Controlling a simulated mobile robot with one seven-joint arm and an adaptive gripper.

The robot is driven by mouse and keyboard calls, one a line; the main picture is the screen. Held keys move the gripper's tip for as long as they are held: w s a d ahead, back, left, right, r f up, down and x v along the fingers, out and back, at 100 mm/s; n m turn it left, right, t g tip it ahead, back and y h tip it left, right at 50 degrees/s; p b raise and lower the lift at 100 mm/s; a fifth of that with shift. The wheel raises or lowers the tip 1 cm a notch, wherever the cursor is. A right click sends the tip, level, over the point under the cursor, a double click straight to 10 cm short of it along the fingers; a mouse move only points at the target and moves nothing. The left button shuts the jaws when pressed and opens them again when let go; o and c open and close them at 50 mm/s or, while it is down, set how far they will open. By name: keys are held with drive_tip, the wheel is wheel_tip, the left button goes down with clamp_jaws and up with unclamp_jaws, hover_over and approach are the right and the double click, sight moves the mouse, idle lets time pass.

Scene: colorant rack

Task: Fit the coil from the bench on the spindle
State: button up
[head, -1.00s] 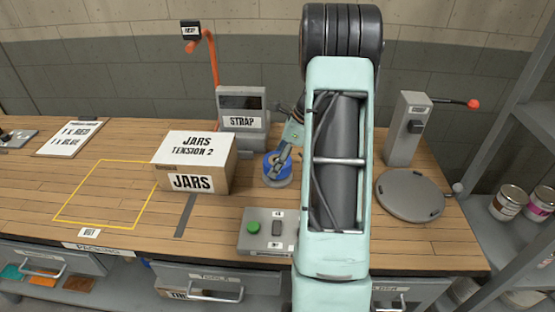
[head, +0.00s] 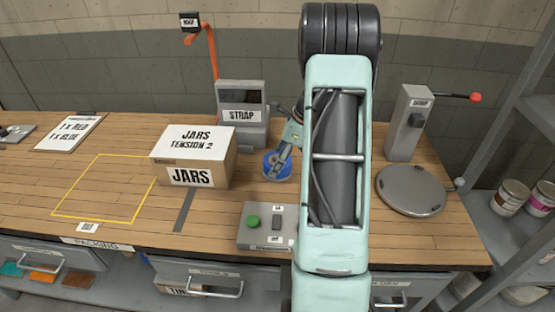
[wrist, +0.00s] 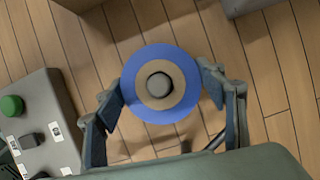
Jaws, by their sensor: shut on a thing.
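A blue coil (head: 268,164) with a tan inner ring is on or just above the bench, in front of the strap machine (head: 242,116). In the wrist view the coil (wrist: 158,114) lies flat to the camera between my fingers. My gripper (wrist: 162,94) is shut on the coil, one finger on each side. A grey round piece (wrist: 158,85) shows in the coil's centre. I cannot tell whether this is the spindle or part of the coil, nor whether the coil touches what is under it.
A cardboard box (head: 192,160) marked JARS stands left of the coil. A control box (head: 268,228) with a green button is in front. A grey turntable (head: 411,190) and a grey post (head: 408,122) with a red-tipped lever stand right. The yellow-outlined area (head: 105,188) is empty.

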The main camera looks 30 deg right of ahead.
drive_tip(key=o, duration=1.3)
drive_tip(key=shift+o, duration=0.2)
drive_tip(key=shift+r, duration=0.1)
drive_tip(key=v, duration=1.2)
drive_tip(key=shift+w, duration=0.1)
